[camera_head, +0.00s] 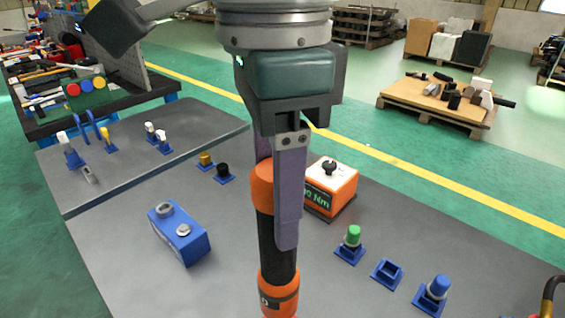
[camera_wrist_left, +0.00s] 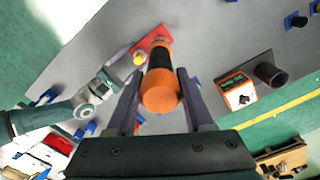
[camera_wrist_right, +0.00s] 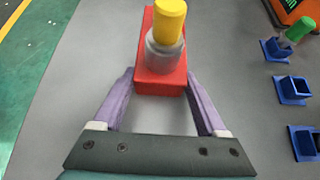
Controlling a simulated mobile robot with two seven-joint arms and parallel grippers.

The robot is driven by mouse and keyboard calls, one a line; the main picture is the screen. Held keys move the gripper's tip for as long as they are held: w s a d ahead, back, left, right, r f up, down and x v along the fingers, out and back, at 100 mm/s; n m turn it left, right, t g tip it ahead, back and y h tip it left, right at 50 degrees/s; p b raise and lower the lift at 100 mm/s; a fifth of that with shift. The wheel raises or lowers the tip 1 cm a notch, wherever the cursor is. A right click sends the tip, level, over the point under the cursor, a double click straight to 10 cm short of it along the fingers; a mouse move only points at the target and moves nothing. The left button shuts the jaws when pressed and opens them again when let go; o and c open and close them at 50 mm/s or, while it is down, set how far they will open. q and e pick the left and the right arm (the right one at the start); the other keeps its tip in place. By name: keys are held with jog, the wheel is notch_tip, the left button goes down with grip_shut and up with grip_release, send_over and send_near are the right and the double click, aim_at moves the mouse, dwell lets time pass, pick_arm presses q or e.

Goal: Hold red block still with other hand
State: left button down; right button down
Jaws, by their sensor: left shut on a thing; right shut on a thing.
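The red block (camera_wrist_right: 160,78) lies on the grey table, with a yellow-capped part (camera_wrist_right: 170,20) in a clear collar standing on it. My right gripper (camera_wrist_right: 160,80) is shut on the near end of the block, one finger on each side. The block (camera_wrist_left: 152,40) also shows in the left wrist view, partly behind the tool. My left gripper (camera_head: 283,240) is shut on an orange and black cylindrical tool (camera_head: 277,240), held upright. Whether the tool's lower end touches anything is hidden. The head view does not show the red block or my right gripper.
An orange box with a display (camera_head: 332,185) stands behind the tool. A blue box (camera_head: 180,233) is to the left. Blue holders, one with a green cap (camera_head: 353,235), one empty (camera_head: 387,273) and one with a blue cap (camera_head: 436,290), are at right.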

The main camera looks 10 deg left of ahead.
dwell(0.5)
pick_arm(q)
jog(key=shift+n, duration=0.5)
jog(key=shift+f, duration=1.15)
dwell(3.0)
jog(key=shift+r, duration=0.15)
jog(key=shift+r, duration=2.5)
pick_arm(e)
grip_release()
